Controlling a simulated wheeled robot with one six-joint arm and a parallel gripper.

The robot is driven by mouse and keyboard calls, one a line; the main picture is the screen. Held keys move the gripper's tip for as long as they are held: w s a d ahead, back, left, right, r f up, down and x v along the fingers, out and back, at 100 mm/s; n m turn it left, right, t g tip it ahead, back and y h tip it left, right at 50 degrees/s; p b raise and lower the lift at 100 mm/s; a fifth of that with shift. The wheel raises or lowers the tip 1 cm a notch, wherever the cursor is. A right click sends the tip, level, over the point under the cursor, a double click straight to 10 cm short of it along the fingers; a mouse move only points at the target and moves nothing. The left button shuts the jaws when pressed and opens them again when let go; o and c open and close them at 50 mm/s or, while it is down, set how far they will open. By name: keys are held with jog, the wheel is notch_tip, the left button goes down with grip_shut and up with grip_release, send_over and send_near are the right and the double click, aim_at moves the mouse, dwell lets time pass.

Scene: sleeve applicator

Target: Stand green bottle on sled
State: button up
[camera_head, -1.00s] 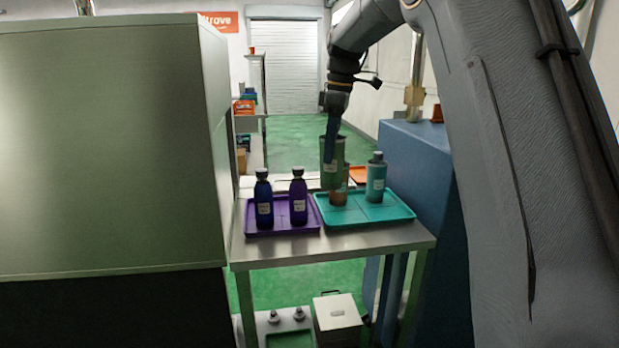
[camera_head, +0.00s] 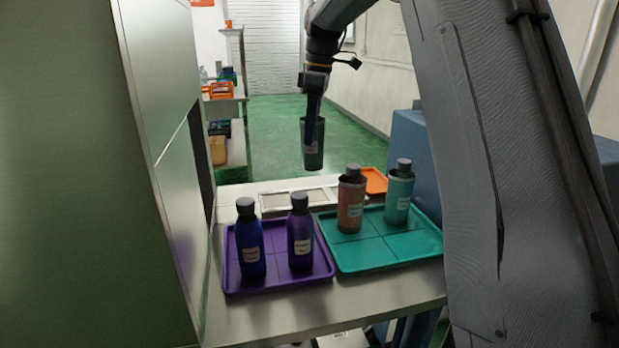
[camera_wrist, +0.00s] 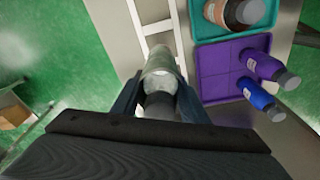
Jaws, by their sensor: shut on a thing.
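My gripper (camera_head: 313,118) is shut on the green bottle (camera_head: 313,148), which hangs upright above the far part of the table in the head view. In the wrist view the held bottle (camera_wrist: 160,75) sits between the two fingers (camera_wrist: 160,98); its dark cap faces the camera. The sled is not clearly identifiable; a flat pale frame (camera_head: 290,200) lies on the table behind the trays, below and nearer than the bottle.
A purple tray (camera_head: 318,268) holds a blue bottle (camera_head: 250,242) and a purple bottle (camera_head: 300,235). A teal tray (camera_head: 400,250) holds an orange-brown bottle (camera_head: 351,200) and a teal bottle (camera_head: 398,193). An orange tray (camera_head: 375,180) lies behind. A large cabinet (camera_head: 160,100) stands at left.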

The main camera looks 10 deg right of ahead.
aim_at(311, 160)
jog(key=shift+f+p, duration=0.5)
jog(key=shift+f, duration=3.8)
jog(key=o, duration=1.2)
jog(key=shift+s+f, duration=0.1)
jog(key=shift+o, duration=0.2)
jog(key=r, duration=0.4)
jog(key=r+b, duration=0.1)
jog(key=r, duration=0.3)
jog(key=d+r, duration=0.1)
jog(key=r, duration=0.3)
jog(key=shift+s+d+r, duration=0.1)
jog(key=shift+s, duration=0.15)
jog(key=shift+s, duration=0.1)
